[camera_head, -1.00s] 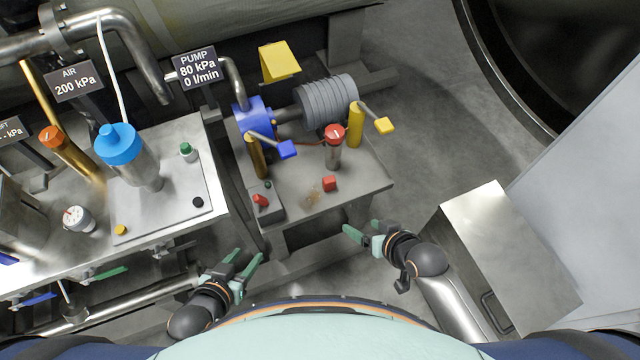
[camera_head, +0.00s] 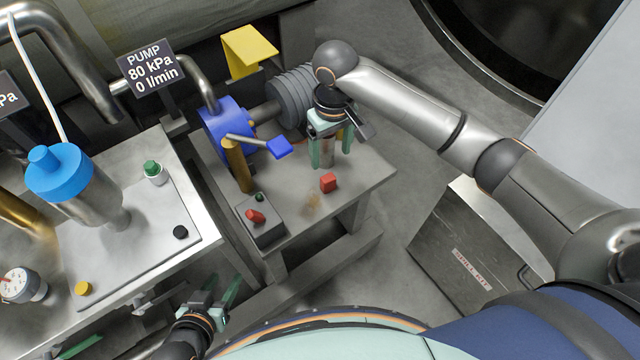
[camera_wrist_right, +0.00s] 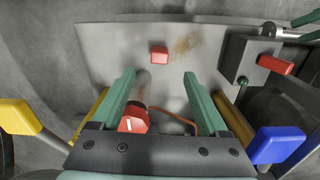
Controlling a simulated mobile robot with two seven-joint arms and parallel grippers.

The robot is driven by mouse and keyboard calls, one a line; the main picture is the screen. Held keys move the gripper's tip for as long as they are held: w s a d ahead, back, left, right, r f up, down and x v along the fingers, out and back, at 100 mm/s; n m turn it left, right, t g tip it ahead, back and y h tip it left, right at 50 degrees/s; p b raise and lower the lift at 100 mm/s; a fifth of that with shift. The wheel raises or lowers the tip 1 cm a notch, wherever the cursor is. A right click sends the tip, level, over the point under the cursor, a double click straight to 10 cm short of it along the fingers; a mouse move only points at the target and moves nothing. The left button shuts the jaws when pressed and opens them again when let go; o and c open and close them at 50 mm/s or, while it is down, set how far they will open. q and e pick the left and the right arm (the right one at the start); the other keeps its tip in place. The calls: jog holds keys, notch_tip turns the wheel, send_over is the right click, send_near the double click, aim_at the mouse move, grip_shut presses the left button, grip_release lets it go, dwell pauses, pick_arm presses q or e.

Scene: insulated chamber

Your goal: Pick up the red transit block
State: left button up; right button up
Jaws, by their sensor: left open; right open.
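The red transit block (camera_head: 328,183) is a small red cube lying on the grey pump table (camera_head: 358,188) near its front edge. It also shows in the right wrist view (camera_wrist_right: 159,54), beyond my fingertips. My right gripper (camera_head: 331,158) is open, above the table and behind the block, apart from it. In the right wrist view its two green fingers (camera_wrist_right: 160,82) stand wide with nothing held between them. A red-capped metal cylinder (camera_wrist_right: 133,120) is under the right gripper, partly hidden by it. My left gripper (camera_head: 222,290) is open and empty, low in front of the left bench.
A grey switch box with a red lever (camera_head: 256,216) stands left of the block. A blue-handled valve (camera_head: 278,147) and a yellow-handled valve (camera_wrist_right: 18,116) flank the right gripper. A metal case (camera_head: 462,262) is on the floor at right. The table around the block is clear.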

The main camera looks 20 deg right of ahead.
aim_at(328, 177)
notch_tip(328, 177, down, 7)
jog(key=shift+f+b, duration=0.1)
jog(key=shift+b, duration=0.75)
jog(key=f, duration=0.1)
jog(key=f+b, duration=0.1)
jog(key=f, duration=0.2)
jog(key=shift+w+f+b, duration=0.2)
jog(key=shift+w+b, duration=0.1)
jog(key=shift+w, duration=0.05)
jog(key=shift+f, duration=0.3)
grip_shut()
